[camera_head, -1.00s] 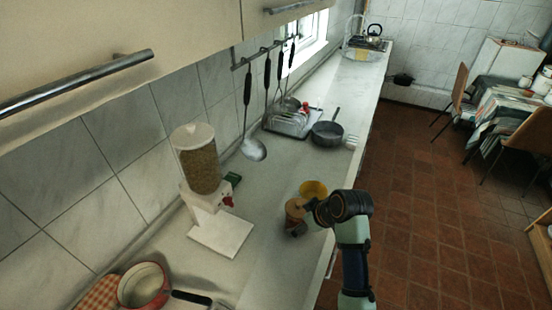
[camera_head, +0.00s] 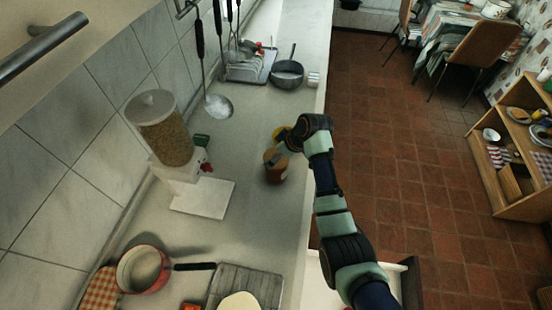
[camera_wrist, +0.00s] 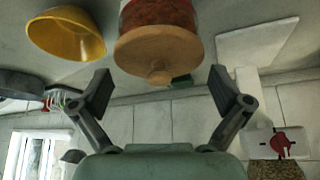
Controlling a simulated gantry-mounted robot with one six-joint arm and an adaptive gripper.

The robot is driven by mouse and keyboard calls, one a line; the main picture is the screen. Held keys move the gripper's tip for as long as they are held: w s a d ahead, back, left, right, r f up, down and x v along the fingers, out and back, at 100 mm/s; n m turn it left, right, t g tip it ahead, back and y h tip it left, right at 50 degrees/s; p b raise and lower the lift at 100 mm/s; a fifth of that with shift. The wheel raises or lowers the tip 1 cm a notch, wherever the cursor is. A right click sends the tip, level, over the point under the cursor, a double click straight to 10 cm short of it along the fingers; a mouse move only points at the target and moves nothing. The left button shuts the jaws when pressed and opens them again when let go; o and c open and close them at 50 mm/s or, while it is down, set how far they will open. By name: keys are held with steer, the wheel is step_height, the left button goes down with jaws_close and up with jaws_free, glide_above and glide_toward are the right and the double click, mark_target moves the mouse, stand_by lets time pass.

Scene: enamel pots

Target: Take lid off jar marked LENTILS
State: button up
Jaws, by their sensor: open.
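A jar (camera_head: 277,170) with reddish-brown contents stands on the counter in the head view. In the wrist view, the jar (camera_wrist: 160,14) is at the top middle with its round wooden lid (camera_wrist: 150,47) on. The lid's knob (camera_wrist: 159,77) points toward my gripper. No writing is readable on the jar, so I cannot tell if it is marked LENTILS. My gripper (camera_wrist: 162,90) is open and empty, its fingers spread to either side of the knob's line, apparently short of the lid. In the head view my gripper is small and partly hidden beside the jar.
A yellow bowl (camera_wrist: 66,36) sits close beside the jar. A grain dispenser (camera_head: 166,130) on a white base (camera_head: 203,198) stands left of the jar by the tiled wall.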

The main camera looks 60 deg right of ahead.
steer(key=shift+w+f, duration=0.15)
steer(key=shift+f, duration=0.15)
steer(key=c, duration=1)
steer(key=shift+f, duration=0.1)
steer(key=shift+c, duration=0.5)
